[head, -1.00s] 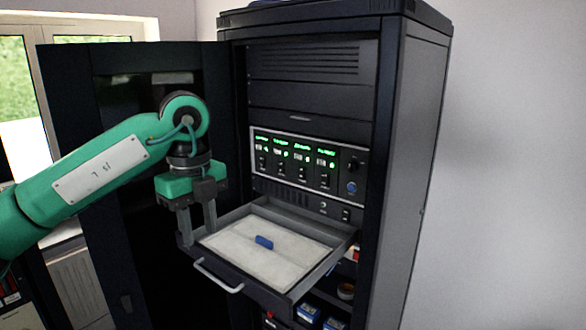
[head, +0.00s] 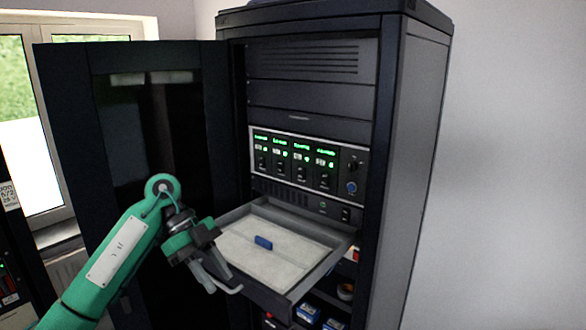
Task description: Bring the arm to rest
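My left arm comes in from the lower left, and its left gripper (head: 213,279) hangs tilted downward at the front left corner of the pulled-out drawer (head: 318,278). Its two fingers look apart, with nothing seen between them. The gripper overlaps the drawer handle (head: 235,291) in the picture; I cannot tell whether they touch. A small blue block (head: 263,243) lies on the pale drawer floor, apart from the gripper. My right gripper is not in view.
The black rack cabinet (head: 412,170) stands with its door (head: 75,130) swung open on the left, behind my arm. A panel (head: 300,165) with green displays sits above the drawer. Blue boxes (head: 308,312) are on a shelf below. A window (head: 20,90) is at far left.

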